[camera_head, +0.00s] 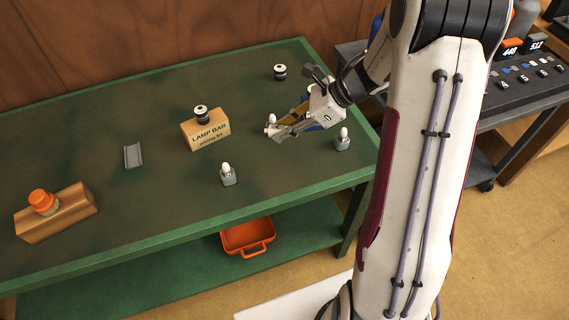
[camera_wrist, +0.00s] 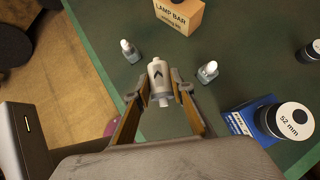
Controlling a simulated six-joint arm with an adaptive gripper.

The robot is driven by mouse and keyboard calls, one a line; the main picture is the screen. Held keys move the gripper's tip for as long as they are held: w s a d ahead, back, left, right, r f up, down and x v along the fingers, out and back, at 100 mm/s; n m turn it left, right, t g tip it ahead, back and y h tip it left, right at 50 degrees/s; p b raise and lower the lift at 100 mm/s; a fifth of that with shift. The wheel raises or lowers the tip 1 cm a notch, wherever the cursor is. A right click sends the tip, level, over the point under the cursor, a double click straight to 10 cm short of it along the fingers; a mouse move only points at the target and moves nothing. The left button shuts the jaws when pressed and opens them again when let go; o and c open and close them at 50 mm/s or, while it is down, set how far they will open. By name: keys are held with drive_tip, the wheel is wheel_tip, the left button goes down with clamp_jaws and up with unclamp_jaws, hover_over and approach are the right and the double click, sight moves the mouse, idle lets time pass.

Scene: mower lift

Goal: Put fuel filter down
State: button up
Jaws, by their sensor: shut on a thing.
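The fuel filter (camera_wrist: 158,78) is a white cylinder with a dark arrow on its side and a narrow stub at its near end. In the wrist view it sits between the two fingertips of my gripper (camera_wrist: 160,88), which is shut on it. I cannot tell whether the filter touches the table.
Small white-capped bottles (camera_head: 228,175) (camera_head: 343,140) stand around my gripper. A "LAMP BAR" box (camera_head: 206,131) is left of it. A blue box with a "52 mm" cylinder (camera_wrist: 292,120) is close on the right in the wrist view. Clear table (camera_head: 110,205) lies further left.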

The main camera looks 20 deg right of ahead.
drive_tip(key=shift+s+d+f+n, duration=0.15)
drive_tip(key=shift+s+d+n, duration=0.05)
drive_tip(key=shift+s, duration=0.2)
drive_tip(key=shift+s+d+f+n, duration=0.1)
drive_tip(key=shift+s+d+n, duration=0.1)
drive_tip(key=shift+s, duration=0.15)
drive_tip(key=shift+f, duration=3.1)
drive_tip(key=shift+f, duration=1.9)
drive_tip(key=shift+f, duration=0.15)
drive_tip(key=o, duration=1)
drive_tip(key=shift+c, duration=0.2)
